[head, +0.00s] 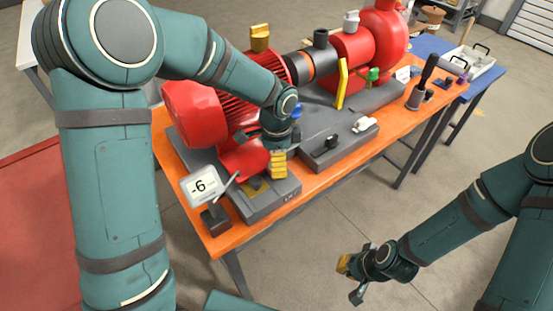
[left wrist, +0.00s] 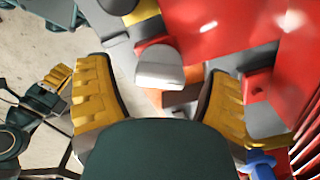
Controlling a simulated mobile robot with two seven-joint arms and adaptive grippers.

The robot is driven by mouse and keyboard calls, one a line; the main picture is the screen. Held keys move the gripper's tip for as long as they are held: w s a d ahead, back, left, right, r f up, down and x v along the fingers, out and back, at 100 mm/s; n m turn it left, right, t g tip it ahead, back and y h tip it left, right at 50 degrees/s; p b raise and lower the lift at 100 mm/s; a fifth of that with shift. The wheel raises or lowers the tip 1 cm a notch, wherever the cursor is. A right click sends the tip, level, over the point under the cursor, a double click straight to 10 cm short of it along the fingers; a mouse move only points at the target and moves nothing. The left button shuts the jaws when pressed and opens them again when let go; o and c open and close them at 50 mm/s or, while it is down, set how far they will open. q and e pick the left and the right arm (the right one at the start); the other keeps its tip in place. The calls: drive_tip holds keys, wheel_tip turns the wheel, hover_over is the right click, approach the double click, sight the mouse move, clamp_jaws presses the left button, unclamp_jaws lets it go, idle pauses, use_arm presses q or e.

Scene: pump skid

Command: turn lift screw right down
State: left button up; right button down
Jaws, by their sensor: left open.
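My left gripper (head: 278,150) is at the near end of the red motor (head: 195,112), low beside its foot. In the left wrist view its two yellow-padded fingers (left wrist: 158,100) are spread wide and hold nothing. A light grey, rounded knob-like piece (left wrist: 159,68) shows in the gap between them, apart from both; I cannot tell for certain that it is the lift screw. The screw is not distinct in the head view, where my gripper and arm cover that area. My right gripper (head: 350,273) is open and empty over the floor, in front of the table.
A display reading -6 (head: 201,186) stands on the orange table's (head: 228,236) near left corner. A blue knob (head: 296,112) sits close to my left wrist. A grey block with a black knob (head: 332,142), the red pump (head: 381,35) and a tray (head: 470,62) lie farther right.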

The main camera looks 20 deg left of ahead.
use_arm(q)
drive_tip(key=c, duration=1.2)
